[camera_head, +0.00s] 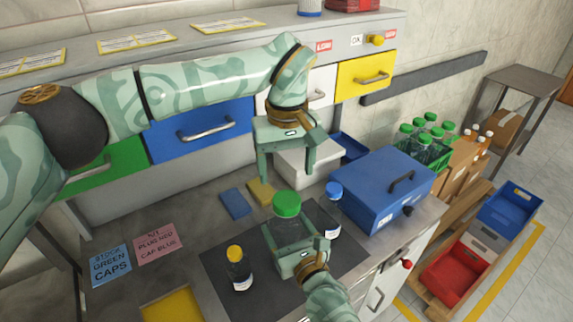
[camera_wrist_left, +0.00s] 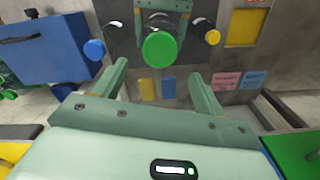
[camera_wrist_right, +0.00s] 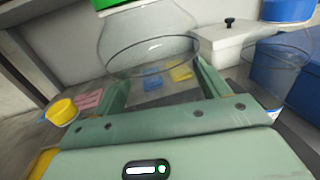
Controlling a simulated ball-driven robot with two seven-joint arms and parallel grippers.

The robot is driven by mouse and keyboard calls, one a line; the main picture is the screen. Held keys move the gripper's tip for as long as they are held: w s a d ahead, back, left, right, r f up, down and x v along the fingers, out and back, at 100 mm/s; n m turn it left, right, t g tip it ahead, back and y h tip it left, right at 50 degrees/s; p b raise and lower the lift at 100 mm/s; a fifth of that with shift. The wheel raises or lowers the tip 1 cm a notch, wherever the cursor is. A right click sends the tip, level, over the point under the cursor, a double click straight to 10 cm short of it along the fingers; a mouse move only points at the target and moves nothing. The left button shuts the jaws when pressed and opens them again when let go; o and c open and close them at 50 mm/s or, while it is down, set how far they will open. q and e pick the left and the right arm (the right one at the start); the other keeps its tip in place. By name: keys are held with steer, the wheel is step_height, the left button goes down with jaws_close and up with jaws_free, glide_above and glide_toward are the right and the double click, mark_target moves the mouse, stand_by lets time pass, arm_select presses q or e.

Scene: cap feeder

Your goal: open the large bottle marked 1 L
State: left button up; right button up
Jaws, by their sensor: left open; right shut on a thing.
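The large clear bottle (camera_head: 290,226) with a green cap (camera_head: 287,204) stands upright on the dark mat (camera_head: 215,268). No 1 L mark is readable. My right gripper (camera_head: 296,252) is shut on the bottle's body, below the cap; its fingers flank the clear body in the right wrist view (camera_wrist_right: 158,85). My left gripper (camera_head: 287,172) is open and empty, fingers pointing down, above and behind the cap and apart from it. In the left wrist view the green cap (camera_wrist_left: 160,49) lies ahead, beyond the gap between the fingers.
A yellow-capped bottle (camera_head: 239,270) stands left of the large bottle, and a blue-capped bottle (camera_head: 331,210) close on its right. A blue box (camera_head: 375,190) with a handle stands at the right. Blue and yellow pads (camera_head: 236,203) and paper notes (camera_head: 111,264) lie on the bench.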

mark_target(286, 199)
arm_select(q)
steer(key=shift+f+m, duration=0.1)
steer(key=shift+m, duration=0.2)
steer(key=shift+f, duration=0.3)
step_height(286, 199, down, 7)
steer(key=shift+f, duration=0.1)
steer(key=c, duration=1)
steer(key=n, duration=0.2)
steer(key=shift+n, duration=0.3)
steer(key=n, duration=0.8)
steer(key=shift+n, duration=0.3)
steer(key=n, duration=0.5)
steer(key=shift+n, duration=0.4)
steer(key=n, duration=3.6)
steer(key=shift+n, duration=0.4)
